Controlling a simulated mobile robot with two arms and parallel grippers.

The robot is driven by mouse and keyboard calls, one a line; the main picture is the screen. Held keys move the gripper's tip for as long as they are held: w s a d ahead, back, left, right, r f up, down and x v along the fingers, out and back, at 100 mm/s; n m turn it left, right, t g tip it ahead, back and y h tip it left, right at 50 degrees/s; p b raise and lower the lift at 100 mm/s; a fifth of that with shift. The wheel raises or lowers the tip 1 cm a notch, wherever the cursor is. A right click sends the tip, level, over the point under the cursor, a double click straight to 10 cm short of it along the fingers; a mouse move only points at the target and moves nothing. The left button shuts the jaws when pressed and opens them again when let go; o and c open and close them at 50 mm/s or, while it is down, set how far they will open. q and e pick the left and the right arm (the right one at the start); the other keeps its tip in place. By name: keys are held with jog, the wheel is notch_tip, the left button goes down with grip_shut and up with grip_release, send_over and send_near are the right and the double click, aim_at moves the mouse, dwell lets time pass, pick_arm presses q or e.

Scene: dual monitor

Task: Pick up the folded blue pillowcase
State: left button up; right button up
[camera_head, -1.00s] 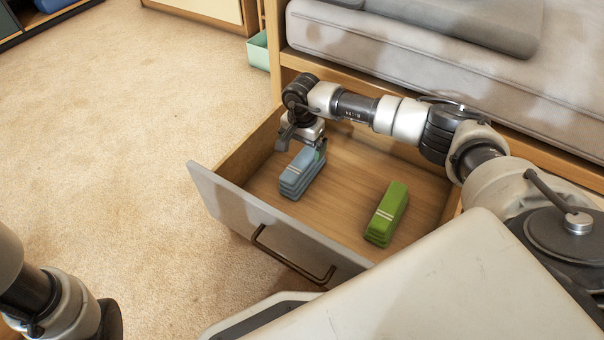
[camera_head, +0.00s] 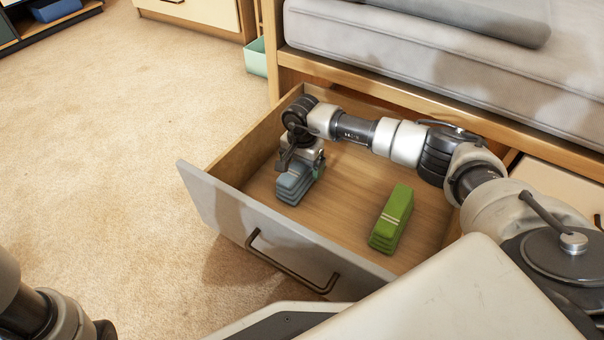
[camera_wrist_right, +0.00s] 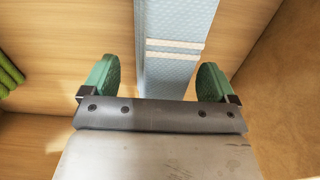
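The folded blue pillowcase (camera_head: 293,186) lies in the open drawer, towards its left end. My right gripper (camera_head: 301,165) is down over it and hides its far part in the head view. In the right wrist view, the pillowcase (camera_wrist_right: 172,48) runs between the two green fingertips of the right gripper (camera_wrist_right: 158,80). The fingers are apart, with a gap on each side of the cloth. Only part of my left arm shows at the lower left of the head view; its gripper is not clearly visible.
A folded green cloth (camera_head: 391,218) lies to the right in the same drawer (camera_head: 345,205). The drawer's front panel (camera_head: 270,232) and side walls stand around the cloths. The bed (camera_head: 450,60) rises behind. Carpet (camera_head: 110,150) is free at the left.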

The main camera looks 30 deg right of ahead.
jog(key=c, duration=0.9)
